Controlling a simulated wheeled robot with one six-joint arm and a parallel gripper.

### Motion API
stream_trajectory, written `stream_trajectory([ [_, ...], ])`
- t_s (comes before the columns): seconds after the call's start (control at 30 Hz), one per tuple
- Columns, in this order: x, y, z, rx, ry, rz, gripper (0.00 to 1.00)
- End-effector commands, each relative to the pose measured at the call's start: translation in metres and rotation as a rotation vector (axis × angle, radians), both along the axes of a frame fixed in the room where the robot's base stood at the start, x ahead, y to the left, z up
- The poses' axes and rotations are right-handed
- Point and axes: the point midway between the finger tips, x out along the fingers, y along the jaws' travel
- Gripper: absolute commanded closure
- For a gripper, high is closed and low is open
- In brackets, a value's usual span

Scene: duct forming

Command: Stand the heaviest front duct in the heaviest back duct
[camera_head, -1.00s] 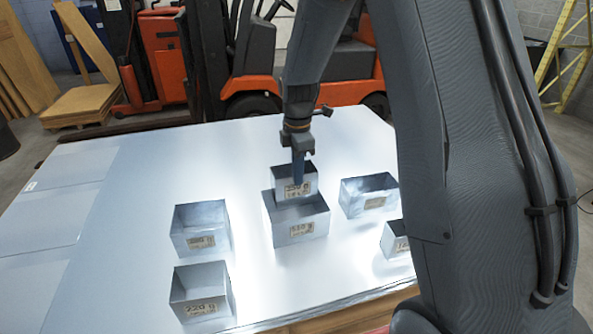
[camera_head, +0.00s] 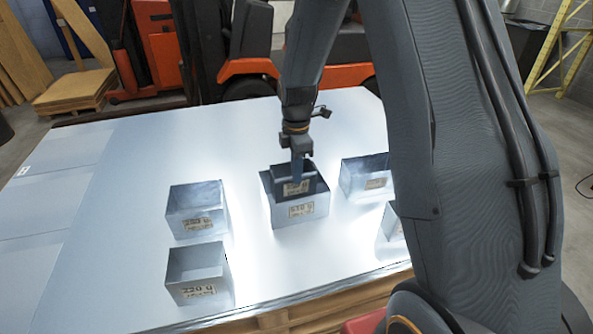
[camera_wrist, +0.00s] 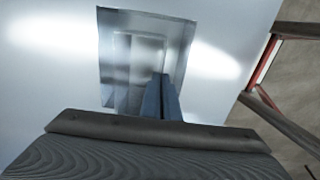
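A smaller open metal duct (camera_head: 296,187) stands upright, sunk partly inside a larger open metal duct (camera_head: 293,212) in the middle of the sheet-metal table. The larger one's label seems to read 550 g or 650 g; the smaller one's is too blurred to tell. My gripper (camera_head: 297,172) is shut on the smaller duct's wall from above. In the wrist view the fingers (camera_wrist: 166,95) are close together at that wall, and the smaller duct's rim (camera_wrist: 138,35) lies within the larger duct's walls (camera_wrist: 188,50). Whether the smaller duct touches the bottom is hidden.
A front duct labelled 220 g (camera_head: 202,289) and another duct (camera_head: 197,224) stand at left. A duct (camera_head: 376,184) stands at right, and a front-right duct (camera_head: 393,236) is partly hidden by my arm. The table's (camera_head: 120,230) left part is clear.

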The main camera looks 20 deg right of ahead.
Motion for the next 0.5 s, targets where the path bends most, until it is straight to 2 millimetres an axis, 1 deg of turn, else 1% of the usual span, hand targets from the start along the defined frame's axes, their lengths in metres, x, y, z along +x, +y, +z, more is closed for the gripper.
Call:
stream_trajectory([
  [0.47, 0.0003, 0.0, -0.0003, 0.0, -0.001, 0.0, 1.0],
  [0.5, 0.0003, 0.0, -0.0003, 0.0, -0.001, 0.0, 0.95],
])
